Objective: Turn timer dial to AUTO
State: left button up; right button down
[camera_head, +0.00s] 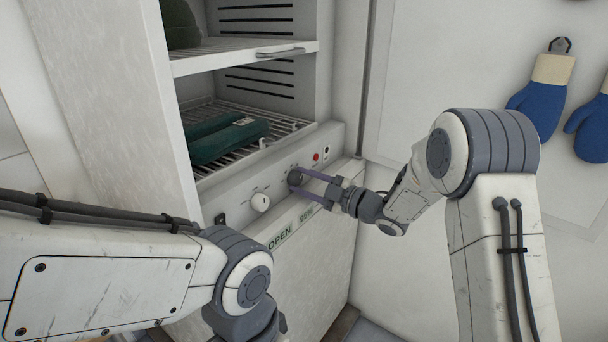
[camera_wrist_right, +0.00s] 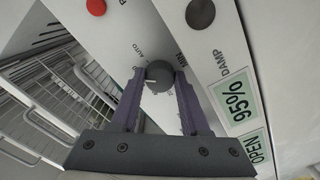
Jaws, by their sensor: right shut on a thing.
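The timer dial (camera_head: 295,177) is a dark grey round knob on the white control panel (camera_head: 233,196) below the cabinet's lower shelf. In the right wrist view the dial (camera_wrist_right: 160,74) sits between the two purple fingers of my right gripper (camera_wrist_right: 160,82), which is shut on it. The gripper (camera_head: 298,183) reaches it from the right in the head view. A pale mark on the dial points to the left side of the wrist view. The printed AUTO lies just above and left of the dial there, with MIN to its right. My left gripper is out of view; only its arm shows.
Green signs (camera_head: 280,238) are below the panel. Blue gloves (camera_head: 538,107) hang on the right wall.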

jog(key=m+p, duration=0.3)
jog(key=m, duration=0.2)
jog(key=shift+p, duration=0.4)
jog(key=shift+s+f+m+p, duration=0.15)
jog(key=shift+m+p, duration=0.8)
jog(key=shift+m, duration=0.65)
jog(key=c, duration=0.7)
grip_release()
jog(key=v, duration=1)
jog(key=shift+s+d, duration=0.1)
jog(key=shift+d, duration=0.1)
